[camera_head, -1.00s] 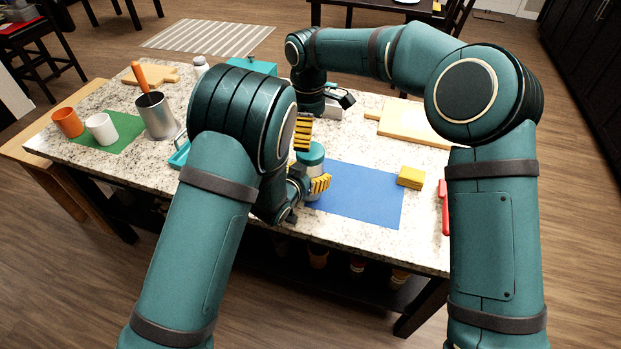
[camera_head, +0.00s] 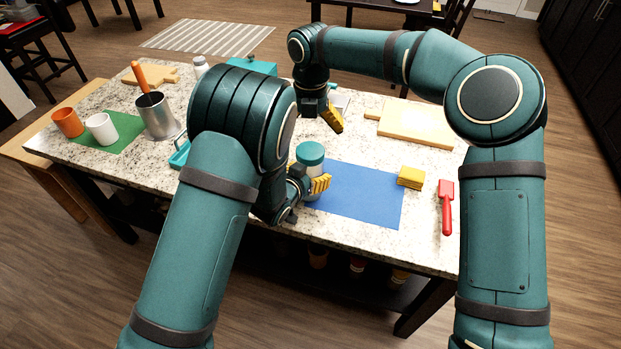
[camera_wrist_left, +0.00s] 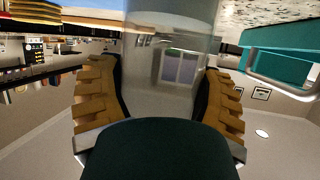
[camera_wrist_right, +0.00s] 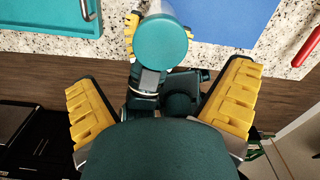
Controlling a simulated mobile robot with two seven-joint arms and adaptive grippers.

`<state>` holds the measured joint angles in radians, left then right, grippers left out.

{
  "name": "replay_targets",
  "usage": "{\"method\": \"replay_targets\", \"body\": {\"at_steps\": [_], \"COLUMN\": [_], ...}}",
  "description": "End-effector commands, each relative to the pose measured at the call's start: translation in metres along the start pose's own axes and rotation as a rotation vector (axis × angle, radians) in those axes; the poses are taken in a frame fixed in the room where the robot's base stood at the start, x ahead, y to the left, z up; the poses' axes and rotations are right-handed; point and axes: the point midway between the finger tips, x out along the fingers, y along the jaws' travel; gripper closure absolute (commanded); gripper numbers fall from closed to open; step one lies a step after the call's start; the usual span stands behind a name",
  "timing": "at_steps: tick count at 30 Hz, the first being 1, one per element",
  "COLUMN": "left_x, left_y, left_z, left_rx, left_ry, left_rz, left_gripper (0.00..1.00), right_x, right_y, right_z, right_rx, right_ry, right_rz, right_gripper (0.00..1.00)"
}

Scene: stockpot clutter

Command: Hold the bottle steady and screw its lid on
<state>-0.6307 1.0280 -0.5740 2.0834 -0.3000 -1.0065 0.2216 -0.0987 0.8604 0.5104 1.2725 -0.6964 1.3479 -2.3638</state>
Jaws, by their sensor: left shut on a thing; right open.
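The bottle (camera_head: 309,171) is clear with a teal lid (camera_head: 311,153) on its top. It stands upright at the left edge of the blue mat (camera_head: 360,194). My left gripper (camera_head: 314,187) is shut around the bottle's side; the left wrist view shows the clear bottle wall (camera_wrist_left: 172,62) between its yellow finger pads. My right gripper (camera_head: 333,118) is open and empty, above and behind the bottle. In the right wrist view the round lid (camera_wrist_right: 160,44) shows beyond the spread fingers, apart from them. Whether the lid is fully tightened cannot be told.
A cutting board (camera_head: 417,125) lies behind. A metal pot (camera_head: 158,117), white cup (camera_head: 102,129) and orange cup (camera_head: 68,122) stand at left.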

Motion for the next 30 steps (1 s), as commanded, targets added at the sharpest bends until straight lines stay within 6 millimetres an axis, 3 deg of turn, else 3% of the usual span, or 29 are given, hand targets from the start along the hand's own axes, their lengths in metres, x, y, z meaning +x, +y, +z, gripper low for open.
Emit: {"method": "replay_targets", "body": {"at_steps": [6,19,30], "left_x": [0.000,0.000,0.000], "left_y": [0.000,0.000,0.000], "left_z": [-0.001,-0.001,-0.001], "left_rx": [0.000,0.000,0.000], "left_ry": [0.002,0.002,0.001], "left_rz": [0.000,0.000,0.000], "left_gripper": [1.00,1.00,1.00], "right_x": [-0.001,0.003,0.053], "right_y": [-0.001,-0.001,-0.001], "right_z": [0.000,0.000,0.000], "right_rx": [-0.112,-0.118,-0.117], "right_ry": [-0.001,0.000,0.002], "right_rz": [0.002,0.001,0.000], "right_gripper": [0.00,0.00,0.00]}}
